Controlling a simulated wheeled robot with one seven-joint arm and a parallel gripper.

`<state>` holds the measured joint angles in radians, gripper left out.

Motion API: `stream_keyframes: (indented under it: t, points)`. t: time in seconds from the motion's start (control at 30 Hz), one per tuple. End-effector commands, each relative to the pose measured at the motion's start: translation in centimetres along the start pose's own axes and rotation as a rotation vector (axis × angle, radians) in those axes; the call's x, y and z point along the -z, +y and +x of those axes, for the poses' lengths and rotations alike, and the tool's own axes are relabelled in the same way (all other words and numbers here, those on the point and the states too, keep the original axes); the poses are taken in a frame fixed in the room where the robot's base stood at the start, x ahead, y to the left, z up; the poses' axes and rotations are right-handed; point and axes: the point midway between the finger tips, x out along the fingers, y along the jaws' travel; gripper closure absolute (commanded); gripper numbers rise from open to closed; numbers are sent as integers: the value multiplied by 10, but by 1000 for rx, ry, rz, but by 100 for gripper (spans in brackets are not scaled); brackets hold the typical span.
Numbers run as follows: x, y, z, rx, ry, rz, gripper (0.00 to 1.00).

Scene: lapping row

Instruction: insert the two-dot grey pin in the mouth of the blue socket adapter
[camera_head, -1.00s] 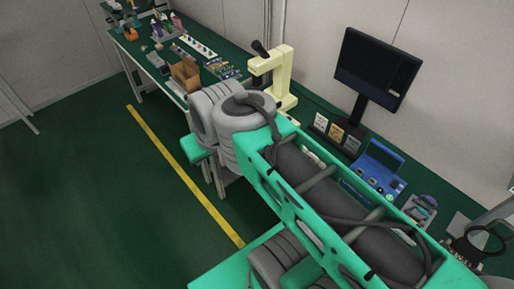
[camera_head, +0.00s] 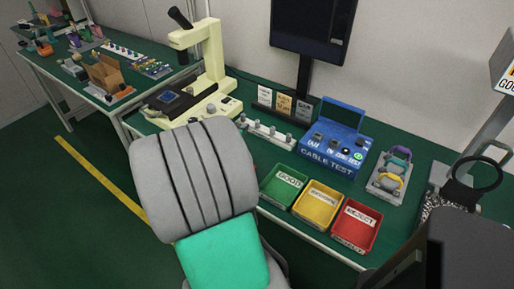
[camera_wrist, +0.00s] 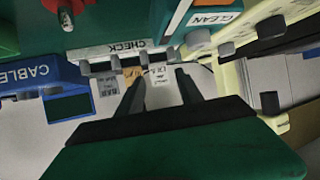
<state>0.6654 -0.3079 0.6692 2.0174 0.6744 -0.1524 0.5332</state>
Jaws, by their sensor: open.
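A pale strip (camera_head: 265,131) with several short grey pins stands at mid-table in the head view; dots on the pins are too small to read. In the wrist view a pale strip marked CHECK (camera_wrist: 125,47) lies upside down just beyond the fingertips, with grey pieces along it. My gripper (camera_wrist: 160,76) is open and empty, its two dark fingers apart. A grey peg end (camera_wrist: 66,18) shows at the top left of the wrist view. I cannot make out the blue socket adapter in either view.
A blue cable tester (camera_head: 335,145), green (camera_head: 284,187), yellow (camera_head: 317,203) and red (camera_head: 356,226) trays, a grey rack (camera_head: 388,184) of coloured parts and a cream microscope (camera_head: 210,70) crowd the table. A monitor (camera_head: 312,30) stands behind. My arm hides part of the front edge.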

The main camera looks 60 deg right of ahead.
Motion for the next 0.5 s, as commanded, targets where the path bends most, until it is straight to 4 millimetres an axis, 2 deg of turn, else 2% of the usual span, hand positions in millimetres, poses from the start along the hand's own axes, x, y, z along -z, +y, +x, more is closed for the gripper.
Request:
stream_keyframes:
  t: [0.03, 0.13, 0.37, 0.5]
  points:
    - [-15, 16, 20, -34, 31, 14, 57]
    - [-12, 32, 33, -67, 73, 29, 57]
    - [-6, 36, 62, -72, 79, 30, 57]
    - [-8, 34, 88, -72, 77, 30, 57]
